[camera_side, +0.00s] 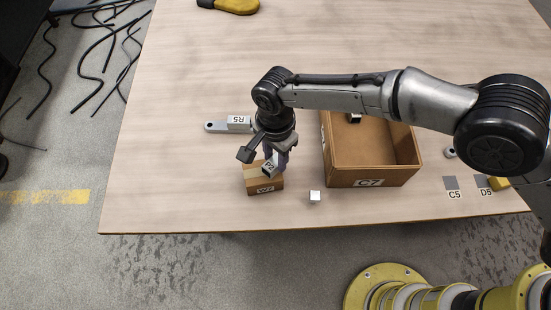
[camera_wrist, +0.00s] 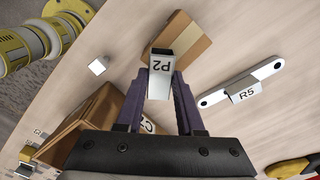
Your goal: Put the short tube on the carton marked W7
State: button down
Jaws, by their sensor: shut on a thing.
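The short tube (camera_wrist: 160,74), a grey square-section piece marked P2, is held between the fingers of my gripper (camera_wrist: 161,84). In the side view the tube (camera_side: 269,169) is over the carton marked W7 (camera_side: 264,187), a small closed brown box with a lighter tape strip. My gripper (camera_side: 273,160) points down there and is shut on the tube. In the wrist view the carton (camera_wrist: 192,38) shows just beyond the tube, partly hidden by it. I cannot tell whether the tube touches the carton top.
An open brown box marked C7 (camera_side: 368,183) stands to the right, with a dark piece inside. A small white cube (camera_side: 315,197) lies between. A grey flat bracket marked R5 (camera_side: 228,125) lies behind left. Squares C5 (camera_side: 451,183) and D5 are at right. The table's left side is clear.

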aim_at(276, 160)
jog(key=shift+f, duration=0.95)
jog(key=shift+f, duration=0.15)
jog(key=c, duration=0.5)
grip_release()
jog(key=shift+c, duration=0.2)
notch_tip(276, 160, up, 12)
jog(key=shift+r, duration=0.2)
